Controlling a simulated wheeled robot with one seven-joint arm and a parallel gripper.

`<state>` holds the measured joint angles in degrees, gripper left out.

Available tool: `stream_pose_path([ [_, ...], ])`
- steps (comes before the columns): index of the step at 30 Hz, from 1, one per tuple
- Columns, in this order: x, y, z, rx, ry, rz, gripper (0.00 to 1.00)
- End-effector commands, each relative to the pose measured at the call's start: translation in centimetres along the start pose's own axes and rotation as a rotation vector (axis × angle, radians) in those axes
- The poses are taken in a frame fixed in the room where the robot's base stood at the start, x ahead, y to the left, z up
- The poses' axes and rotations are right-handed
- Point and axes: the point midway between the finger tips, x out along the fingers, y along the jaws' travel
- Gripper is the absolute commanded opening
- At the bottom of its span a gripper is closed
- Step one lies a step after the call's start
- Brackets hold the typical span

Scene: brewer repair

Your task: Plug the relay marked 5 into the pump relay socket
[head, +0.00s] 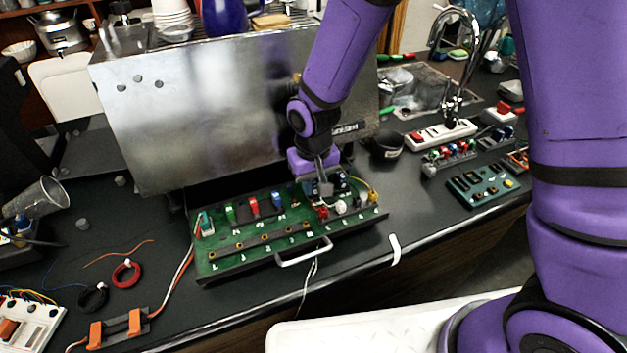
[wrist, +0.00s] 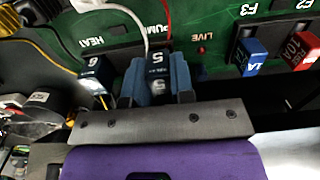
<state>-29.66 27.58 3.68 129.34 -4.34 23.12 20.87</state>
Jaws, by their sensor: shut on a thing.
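My gripper (wrist: 158,85) is shut on the dark blue relay marked 5 (wrist: 157,62), with one finger on each side of it. The relay is at the green board (wrist: 120,65), right by the PUMP label. The pump relay socket is hidden behind the relay, and I cannot tell whether the relay is seated in it. In the head view my gripper (head: 325,188) is over the right part of the green board (head: 232,240), hiding the relay.
A relay marked 6 (wrist: 95,72) stands beside, below the HEAT label. A white cable (wrist: 135,18) passes close to the held relay. A blue fuse (wrist: 252,55) and a red fuse (wrist: 300,45) stand to the right. A metal brewer body (head: 200,110) rises behind the board.

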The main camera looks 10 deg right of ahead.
Motion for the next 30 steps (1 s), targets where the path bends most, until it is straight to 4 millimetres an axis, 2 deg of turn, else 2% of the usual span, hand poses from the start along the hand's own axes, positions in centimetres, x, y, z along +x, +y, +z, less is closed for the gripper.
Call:
stream_pose_path([
  [30,0.73,0.01,0.03,0.000,-0.001,0.000,0.00],
])
